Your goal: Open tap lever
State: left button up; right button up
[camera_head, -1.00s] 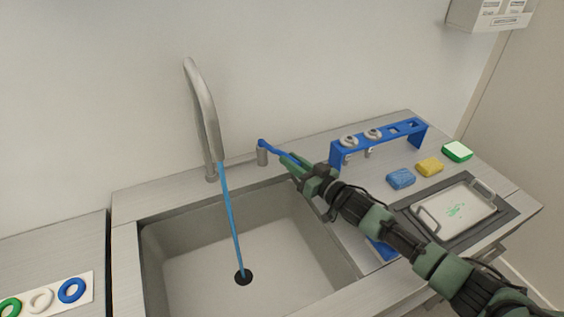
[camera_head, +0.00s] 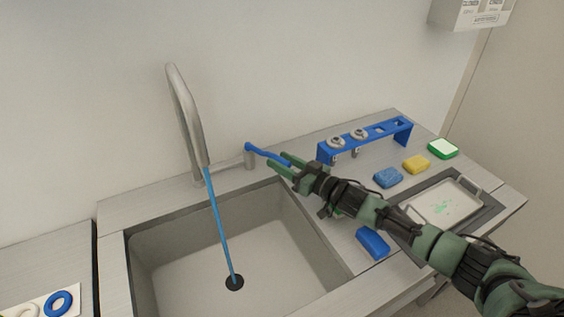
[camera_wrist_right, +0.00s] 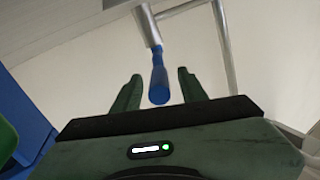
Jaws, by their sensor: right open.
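The blue tap lever (camera_head: 268,155) sticks out to the right from its short metal post (camera_head: 249,159) behind the sink. The curved metal faucet (camera_head: 186,115) stands left of it, and a blue stream of water (camera_head: 220,228) runs from its spout to the drain. My right gripper (camera_head: 282,164) is open at the free end of the lever. In the right wrist view the lever (camera_wrist_right: 159,80) lies between the two spread green fingers (camera_wrist_right: 153,90), with a gap on each side. My left gripper is not in view.
A blue rack (camera_head: 365,138) stands at the back right. A blue sponge (camera_head: 388,177), a yellow sponge (camera_head: 416,164) and a green-and-white one (camera_head: 443,149) lie near it. A tray (camera_head: 468,184) and a blue block (camera_head: 372,243) lie by my right arm. The sink basin (camera_head: 175,270) is open below.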

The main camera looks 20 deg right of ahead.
jog(key=b+v, duration=0.1)
jog(key=v, duration=0.6)
jog(key=shift+s+d, duration=0.15)
jog(key=shift+s, duration=0.15)
